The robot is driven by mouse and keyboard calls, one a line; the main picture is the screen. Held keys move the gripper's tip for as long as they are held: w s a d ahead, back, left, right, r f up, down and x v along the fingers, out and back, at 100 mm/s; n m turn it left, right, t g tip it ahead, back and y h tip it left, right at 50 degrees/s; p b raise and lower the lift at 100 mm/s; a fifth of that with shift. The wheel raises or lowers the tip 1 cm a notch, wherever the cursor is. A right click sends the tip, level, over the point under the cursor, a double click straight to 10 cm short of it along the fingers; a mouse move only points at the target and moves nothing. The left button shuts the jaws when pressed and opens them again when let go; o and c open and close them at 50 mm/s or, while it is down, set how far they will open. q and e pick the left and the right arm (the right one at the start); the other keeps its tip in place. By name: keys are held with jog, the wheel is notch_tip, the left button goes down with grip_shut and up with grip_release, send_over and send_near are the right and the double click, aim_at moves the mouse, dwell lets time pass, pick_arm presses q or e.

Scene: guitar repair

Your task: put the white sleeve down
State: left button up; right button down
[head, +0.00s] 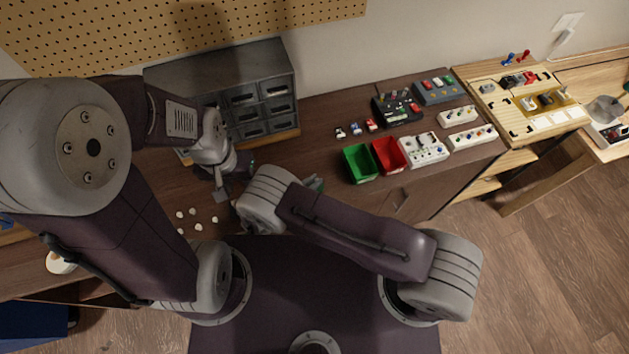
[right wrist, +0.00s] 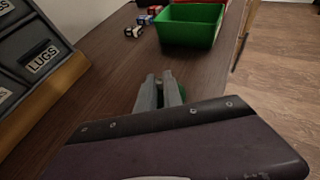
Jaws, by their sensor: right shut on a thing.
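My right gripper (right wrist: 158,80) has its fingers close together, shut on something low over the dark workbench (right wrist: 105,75). What it grips is mostly hidden by the fingers and the wrist; I cannot make out the white sleeve there. A bit of green shows by the fingers. In the head view, my right arm's wrist covers most of this gripper. My left gripper (head: 222,190) hangs over the bench in front of the drawer cabinet, and I cannot tell its jaw state. Several small white pieces (head: 198,227) lie on the bench near it; they are too small to identify.
A grey drawer cabinet (head: 222,78) stands at the back left; one label reads LUGS. A green bin (head: 360,163) and a red bin (head: 390,154) stand right of my right gripper, with small parts and white blocks (head: 423,149) beyond.

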notch_tip(320, 180, up, 10)
jog(key=p, duration=0.6)
jog(key=shift+f, duration=0.15)
jog(key=shift+a, duration=0.1)
jog(key=s+d+r+m+g+h+b, duration=0.1)
jog(key=d+m+g+h+b, duration=0.1)
jog(key=d+b, duration=0.8)
jog(key=d, duration=0.9)
jog(key=shift+d+r+m, duration=0.2)
jog(key=shift+m, duration=0.2)
